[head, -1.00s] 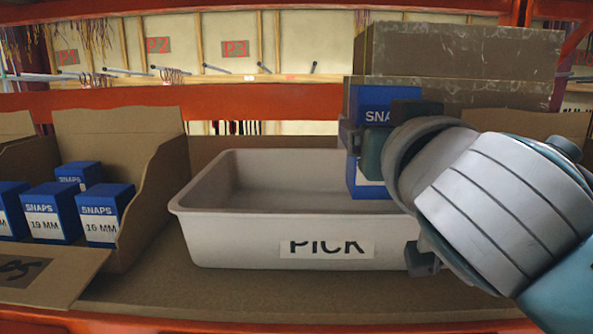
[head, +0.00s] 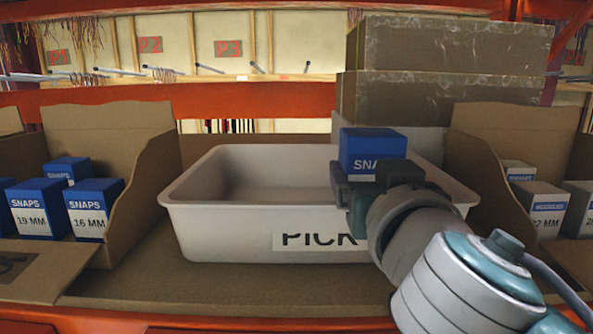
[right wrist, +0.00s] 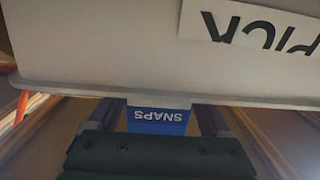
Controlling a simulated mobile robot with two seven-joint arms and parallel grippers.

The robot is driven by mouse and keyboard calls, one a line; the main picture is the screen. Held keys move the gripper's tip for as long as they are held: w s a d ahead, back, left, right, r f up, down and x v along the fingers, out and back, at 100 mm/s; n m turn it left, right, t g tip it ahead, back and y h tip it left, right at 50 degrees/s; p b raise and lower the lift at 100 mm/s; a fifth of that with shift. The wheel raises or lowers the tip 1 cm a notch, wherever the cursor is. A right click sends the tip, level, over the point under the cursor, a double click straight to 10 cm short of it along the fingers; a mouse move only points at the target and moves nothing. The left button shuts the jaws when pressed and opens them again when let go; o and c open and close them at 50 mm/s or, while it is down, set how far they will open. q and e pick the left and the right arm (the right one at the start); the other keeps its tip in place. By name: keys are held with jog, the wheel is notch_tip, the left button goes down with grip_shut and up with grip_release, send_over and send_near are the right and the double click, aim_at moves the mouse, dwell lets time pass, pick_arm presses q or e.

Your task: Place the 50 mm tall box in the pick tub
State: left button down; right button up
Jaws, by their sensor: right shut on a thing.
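The pick tub (head: 235,225) is a white open bin with a PICK label, standing in the middle of the shelf. My right gripper (head: 355,185) is shut on a blue and white SNAPS box (head: 370,146) at the right part of the tub's front rim. The box's top stands above the rim, and its lower part is hidden by the gripper and tub in the head view. In the right wrist view the box (right wrist: 158,120) shows between the fingers, with the tub's wall (right wrist: 110,45) beside it. The box's size marking is not readable. My left gripper is not in view.
A cardboard bin (head: 110,125) with several SNAPS boxes (head: 95,205) stands left of the tub. Two large brown boxes (head: 450,45) are stacked behind.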

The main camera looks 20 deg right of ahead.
jog(key=shift+f+b, duration=0.3)
jog(key=shift+b, duration=0.1)
jog(key=o, duration=1.2)
jog(key=shift+c, duration=0.2)
jog(key=shift+r+p, duration=0.9)
jog(key=shift+p, duration=0.3)
jog(key=shift+s+a+f+b, duration=0.3)
jog(key=shift+s+f+b, duration=0.2)
jog(key=shift+s+b, duration=0.35)
jog(key=b+v, duration=0.3)
jog(key=v, duration=0.7)
jog(key=shift+r+b, duration=0.25)
jog(key=shift+b, duration=0.05)
jog(key=shift+s, duration=0.1)
